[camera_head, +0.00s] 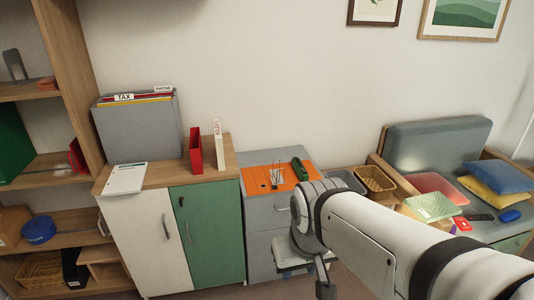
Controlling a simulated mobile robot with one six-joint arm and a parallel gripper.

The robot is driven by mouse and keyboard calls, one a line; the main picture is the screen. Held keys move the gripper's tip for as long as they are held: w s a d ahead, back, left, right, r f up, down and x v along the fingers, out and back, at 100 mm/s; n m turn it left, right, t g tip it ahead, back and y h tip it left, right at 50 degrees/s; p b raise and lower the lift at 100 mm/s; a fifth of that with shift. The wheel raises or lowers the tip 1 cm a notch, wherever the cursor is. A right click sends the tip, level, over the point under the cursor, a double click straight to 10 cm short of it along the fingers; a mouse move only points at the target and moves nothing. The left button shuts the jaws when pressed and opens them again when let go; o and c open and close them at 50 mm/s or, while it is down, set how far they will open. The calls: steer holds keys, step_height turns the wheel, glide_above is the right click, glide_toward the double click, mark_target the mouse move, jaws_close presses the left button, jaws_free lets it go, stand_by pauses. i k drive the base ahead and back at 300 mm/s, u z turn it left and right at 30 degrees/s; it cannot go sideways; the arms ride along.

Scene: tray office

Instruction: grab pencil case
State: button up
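A dark green rounded, elongated object (300,169), which looks like the pencil case, lies at the right side of an orange mat or tray (256,181) on top of the grey drawer cabinet (262,217). My arm reaches in from the lower right and bends in front of this cabinet. The end of my arm, with what seems to be my gripper (326,290), hangs low near the bottom edge, below the cabinet top and apart from the green object. Its fingers are too small and partly hidden to tell open from shut.
Thin upright items (277,175) stand beside the green object. A wooden cabinet (165,177) with a red binder (195,151) and a grey file box (140,130) stands left. A wicker basket (375,180) and a cluttered armchair (440,145) are right. Shelves (75,110) fill the far left.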

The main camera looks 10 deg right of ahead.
mark_target(301, 172)
steer(key=k, duration=0.4)
steer(key=z, duration=0.9)
steer(key=i, duration=2.15)
steer(key=u, duration=0.9)
